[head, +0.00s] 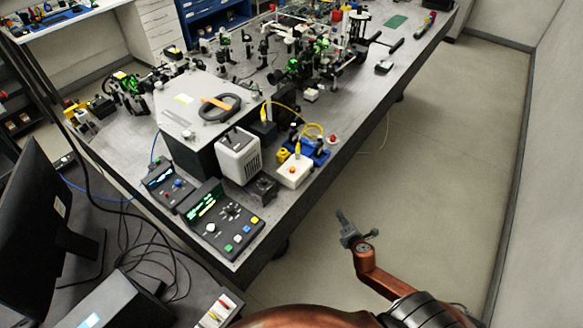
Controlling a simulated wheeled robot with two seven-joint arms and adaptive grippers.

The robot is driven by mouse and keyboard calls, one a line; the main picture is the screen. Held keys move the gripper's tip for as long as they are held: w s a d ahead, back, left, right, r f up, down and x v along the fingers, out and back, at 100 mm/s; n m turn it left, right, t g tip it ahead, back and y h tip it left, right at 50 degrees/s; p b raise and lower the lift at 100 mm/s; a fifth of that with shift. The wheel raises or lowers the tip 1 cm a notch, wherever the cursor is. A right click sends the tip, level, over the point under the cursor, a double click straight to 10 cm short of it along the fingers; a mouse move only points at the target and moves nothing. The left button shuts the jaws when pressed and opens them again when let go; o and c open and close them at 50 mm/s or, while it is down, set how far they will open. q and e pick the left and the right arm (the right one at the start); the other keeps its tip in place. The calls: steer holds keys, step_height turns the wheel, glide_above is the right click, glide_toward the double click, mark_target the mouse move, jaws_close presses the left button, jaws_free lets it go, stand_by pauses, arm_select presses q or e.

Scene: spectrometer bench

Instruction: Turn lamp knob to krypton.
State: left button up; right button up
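A dark control box (238,232) with a lit green display stands at the bench's near corner. My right gripper (341,213) is over the floor, right of the bench and apart from both boxes. Its finger opening is unclear. My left gripper is out of view.
A white vented housing (239,156) and a white box with an orange button (295,171) stand behind the control box. Optics crowd the bench's far part. A monitor (35,230) and cables are at left. The floor at right is clear.

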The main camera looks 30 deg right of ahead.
mark_target(294, 170)
steer(key=w+a+r+n+t+y, duration=0.2)
steer(key=a+r+n, duration=0.3)
steer(key=r, duration=0.4)
steer(key=w+a+r+n+t+y, duration=0.2)
steer(key=a+r+n, duration=0.3)
steer(key=r, duration=0.5)
steer(key=w+a+r+n+t+y, duration=0.2)
steer(key=a+r+n, duration=0.4)
steer(key=r, duration=0.4)
steer(key=shift+w+n+t, duration=0.5)
steer(key=shift+w+n, duration=0.4)
steer(key=shift+w+a+f+p, duration=0.15)
steer(key=shift+w+p, duration=0.1)
steer(key=shift+w, duration=1.5)
steer(key=shift+w+a+r+p, duration=0.1)
steer(key=shift+w+p, duration=0.1)
steer(key=shift+w, duration=1.55)
steer(key=shift+c, duration=0.5)
jaws_close()
